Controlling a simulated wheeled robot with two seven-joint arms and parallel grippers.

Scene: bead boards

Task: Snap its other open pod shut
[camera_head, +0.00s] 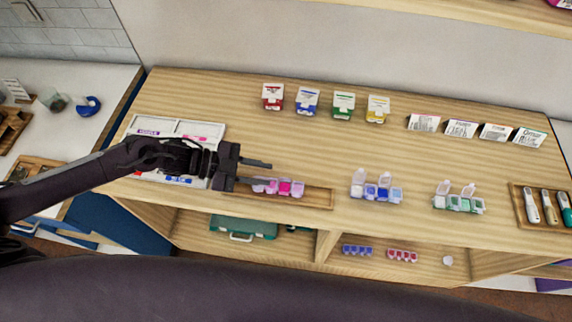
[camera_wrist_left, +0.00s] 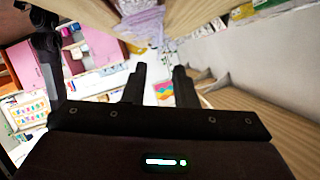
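A pink pod box (camera_head: 285,187) lies on a long wooden tray (camera_head: 315,198); its near-left end is partly behind my gripper. A blue pod box (camera_head: 376,192) stands right of the tray with two clear lids raised. A green pod box (camera_head: 458,203) farther right also has two lids raised. My left gripper (camera_head: 268,173) is above the tray's left end, beside the pink box, its fingers apart and empty. The fingers also show apart in the left wrist view (camera_wrist_left: 160,88), with a blurred lilac, see-through shape (camera_wrist_left: 145,25) beyond. My right gripper is not in view.
Red, blue, green and yellow cartons (camera_head: 343,104) stand at the back, with white labelled cards (camera_head: 461,128) to their right. A white sorting board (camera_head: 205,131) lies under my left arm. A tool tray (camera_head: 526,220) is at the right end.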

